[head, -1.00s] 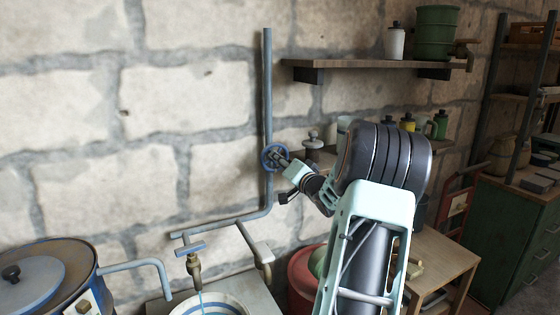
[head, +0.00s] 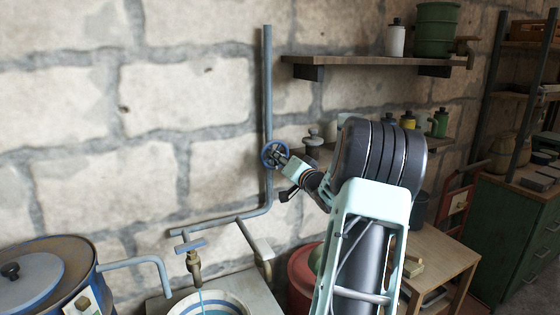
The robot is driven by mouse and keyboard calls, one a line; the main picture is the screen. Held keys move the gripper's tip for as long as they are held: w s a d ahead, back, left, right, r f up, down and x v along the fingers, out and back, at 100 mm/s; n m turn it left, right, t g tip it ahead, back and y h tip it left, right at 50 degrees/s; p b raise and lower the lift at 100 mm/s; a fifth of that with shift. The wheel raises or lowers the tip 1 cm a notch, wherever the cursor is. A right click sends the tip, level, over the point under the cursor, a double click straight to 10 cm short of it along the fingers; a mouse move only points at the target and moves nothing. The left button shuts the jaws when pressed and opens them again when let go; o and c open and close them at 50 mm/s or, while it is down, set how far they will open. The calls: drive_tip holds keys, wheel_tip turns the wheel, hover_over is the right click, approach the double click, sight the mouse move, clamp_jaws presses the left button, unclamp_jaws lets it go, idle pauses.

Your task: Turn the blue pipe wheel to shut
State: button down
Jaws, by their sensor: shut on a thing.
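The blue pipe wheel (head: 268,147) is a small round handwheel on the upright grey-blue pipe (head: 267,85) on the stone wall. My gripper (head: 280,160) is at the wheel's right side, shut on it. The fingers hide part of the wheel, so the exact grip on rim or spoke is hard to see. Below, the pipe bends left to a tap (head: 193,263) with a blue handle. A thin stream of water comes from the tap into a striped bowl (head: 236,304).
Wooden shelves (head: 370,61) with containers are on the wall right of the pipe. A blue drum (head: 92,283) stands at lower left, a red barrel (head: 302,270) below my arm. A small wooden table (head: 440,260) is at right. The wall left of the pipe is clear.

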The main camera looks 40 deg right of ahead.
drive_tip(key=shift+a+f+n+b, duration=0.1)
drive_tip(key=shift+n+b, duration=6.05)
drive_tip(key=shift+n, duration=2.6)
drive_tip(key=shift+f+n+b, duration=0.1)
drive_tip(key=shift+n+b, duration=6.05)
drive_tip(key=shift+n, duration=2.6)
drive_tip(key=c, duration=1.9)
unclamp_jaws()
drive_tip(key=shift+c, duration=0.2)
drive_tip(key=shift+r, duration=0.1)
